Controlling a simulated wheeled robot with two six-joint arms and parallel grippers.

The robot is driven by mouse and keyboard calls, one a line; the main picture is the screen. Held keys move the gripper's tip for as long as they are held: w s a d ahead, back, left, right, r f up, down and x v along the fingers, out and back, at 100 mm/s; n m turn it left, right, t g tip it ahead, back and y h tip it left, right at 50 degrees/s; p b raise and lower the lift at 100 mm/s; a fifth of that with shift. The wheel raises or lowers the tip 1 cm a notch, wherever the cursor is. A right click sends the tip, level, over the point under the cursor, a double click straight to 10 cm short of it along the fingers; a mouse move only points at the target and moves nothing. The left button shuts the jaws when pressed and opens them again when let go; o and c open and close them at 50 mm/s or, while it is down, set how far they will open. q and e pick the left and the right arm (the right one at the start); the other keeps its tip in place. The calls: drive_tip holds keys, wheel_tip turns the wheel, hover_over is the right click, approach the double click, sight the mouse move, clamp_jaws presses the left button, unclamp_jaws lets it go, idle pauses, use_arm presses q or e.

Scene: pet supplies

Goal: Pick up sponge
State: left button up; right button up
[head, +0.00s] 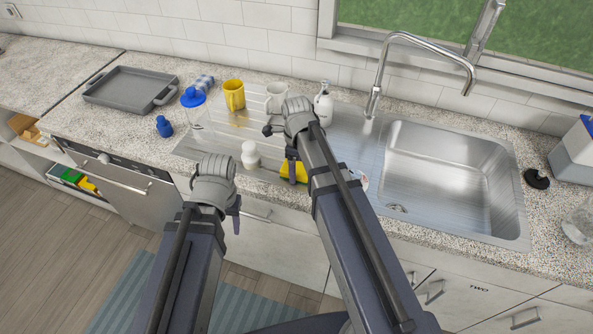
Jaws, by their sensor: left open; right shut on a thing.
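The yellow sponge (299,173) is at the front of the steel drainboard, left of the sink basin. My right gripper (291,165) is over it from above and shut on it. The gripper and arm cover part of the sponge, and I cannot tell whether it is lifted off the surface. My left gripper (236,215) hangs in front of the counter edge, away from the sponge. It is open, with nothing seen in it, though its fingers are mostly hidden.
A white object (250,154), a yellow mug (234,95), a white mug (276,93) and a soap bottle (323,104) stand near my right gripper. A blue-lidded container (193,98), a small blue item (164,126) and a grey tray (128,88) lie left. The sink basin (445,170) looks empty.

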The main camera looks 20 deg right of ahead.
wheel_tip(320, 180, up, 10)
drive_tip(key=p, duration=1)
drive_tip(key=o, duration=0.7)
drive_tip(key=c, duration=0.6)
wheel_tip(320, 180, down, 4)
drive_tip(key=b, duration=0.4)
drive_tip(key=shift+r, duration=0.2)
